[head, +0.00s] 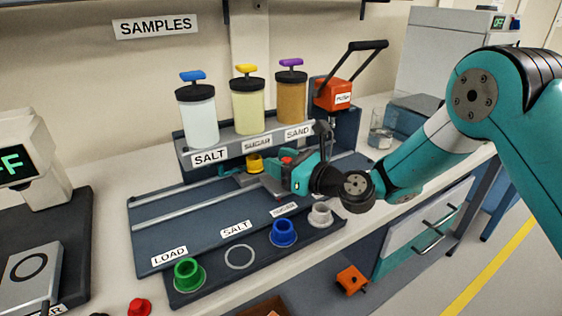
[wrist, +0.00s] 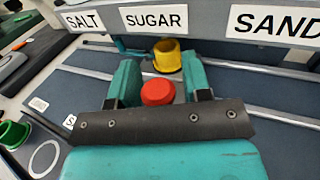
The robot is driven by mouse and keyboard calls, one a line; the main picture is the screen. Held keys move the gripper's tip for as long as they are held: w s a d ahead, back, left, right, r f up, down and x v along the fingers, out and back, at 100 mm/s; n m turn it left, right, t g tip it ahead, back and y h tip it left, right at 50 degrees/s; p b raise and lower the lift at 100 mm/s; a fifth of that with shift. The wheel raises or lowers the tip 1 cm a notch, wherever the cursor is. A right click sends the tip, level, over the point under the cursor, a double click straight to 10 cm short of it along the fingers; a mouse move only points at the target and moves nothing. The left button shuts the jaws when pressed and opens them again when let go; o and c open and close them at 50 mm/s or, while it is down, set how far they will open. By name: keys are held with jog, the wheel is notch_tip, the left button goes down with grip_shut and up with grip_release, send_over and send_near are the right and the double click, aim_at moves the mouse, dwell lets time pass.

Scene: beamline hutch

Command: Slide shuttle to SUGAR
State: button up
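The shuttle carries a yellow cup (head: 254,163) and stands on the rails below the SUGAR label (head: 257,143) of the dispenser rack. In the wrist view, the yellow cup (wrist: 168,58) shows just below and slightly right of the centre of the SUGAR label (wrist: 156,20). The shuttle's red knob (wrist: 158,92) is between the two teal fingers of my gripper (wrist: 160,80). The fingers look apart, with a gap at least on the knob's right side. In the head view, my gripper (head: 283,176) is low over the rails, and it and my arm hide much of the shuttle.
The rail bed (head: 165,240) has LOAD, SALT and SUGAR labels along its front, and its left part is clear. A front strip holds green (head: 187,273), blue (head: 284,232) and grey (head: 320,214) cups. SALT, SUGAR and SAND dispensers stand behind. A red lever press (head: 334,94) is at right.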

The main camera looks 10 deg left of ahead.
jog(key=b+v, duration=0.3)
jog(key=v, duration=0.2)
jog(key=b+v, duration=0.3)
jog(key=v, duration=0.3)
jog(key=b+v, duration=0.4)
jog(key=v, duration=0.1)
jog(key=shift+s+d+f, duration=0.15)
jog(key=shift+d+f, duration=0.05)
jog(key=shift+f, duration=0.05)
jog(key=shift+s+d+r+b, duration=0.2)
jog(key=shift+s+d+b, duration=0.05)
jog(key=shift+d+b, duration=0.15)
